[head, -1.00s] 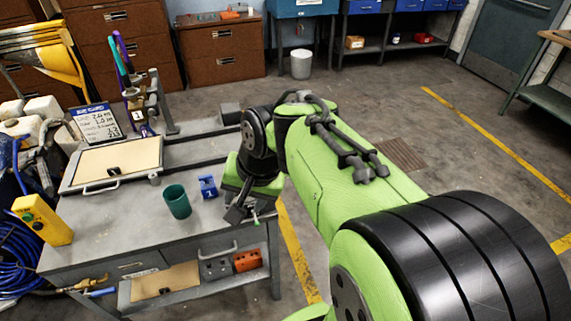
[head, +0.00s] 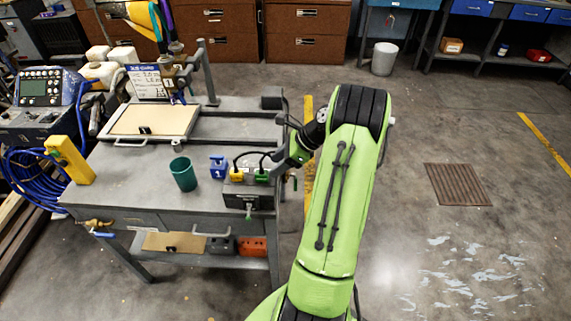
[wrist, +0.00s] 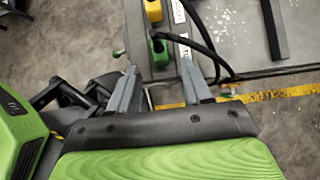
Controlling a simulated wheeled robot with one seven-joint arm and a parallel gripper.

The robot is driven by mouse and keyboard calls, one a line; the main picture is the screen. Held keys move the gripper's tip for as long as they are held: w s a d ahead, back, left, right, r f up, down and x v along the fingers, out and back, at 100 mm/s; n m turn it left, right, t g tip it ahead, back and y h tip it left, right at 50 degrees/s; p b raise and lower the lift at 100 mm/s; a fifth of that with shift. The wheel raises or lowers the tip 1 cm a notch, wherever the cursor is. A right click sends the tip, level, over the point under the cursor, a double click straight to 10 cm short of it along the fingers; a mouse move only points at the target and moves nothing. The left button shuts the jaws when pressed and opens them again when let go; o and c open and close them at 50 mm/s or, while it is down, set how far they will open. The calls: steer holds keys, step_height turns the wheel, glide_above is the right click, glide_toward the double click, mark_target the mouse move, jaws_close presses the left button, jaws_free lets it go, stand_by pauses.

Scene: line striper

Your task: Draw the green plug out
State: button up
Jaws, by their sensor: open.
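The green plug (head: 262,175) stands in a dark box (head: 236,189) at the table's right end, with a black cable looping from it. A yellow plug (head: 237,174) is to its left in the same box. In the wrist view the green plug (wrist: 160,53) is just beyond my fingertips, roughly between their lines, and the yellow plug (wrist: 153,10) is farther off. My gripper (wrist: 157,66) is open and empty. In the head view my gripper (head: 284,163) is just right of the green plug; its fingers are partly hidden there. I cannot tell whether they touch the plug.
A dark green cup (head: 183,173) and a blue numbered block (head: 218,166) stand left of the box. A yellow box (head: 70,160) stands at the table's left edge. A framed board (head: 152,119) lies behind.

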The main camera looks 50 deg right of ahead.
mark_target(265, 173)
steer(key=shift+b+x, duration=0.8)
steer(key=shift+x, duration=2.2)
steer(key=shift+s+r+p, duration=0.1)
steer(key=shift+r+p, duration=0.05)
steer(key=shift+p, duration=0.45)
steer(key=shift+c, duration=0.3)
jaws_close()
steer(key=shift+r+p, duration=0.55)
steer(key=shift+p, duration=0.4)
steer(key=shift+r+p, duration=1.8)
steer(key=shift+p, duration=0.5)
steer(key=shift+f, duration=0.1)
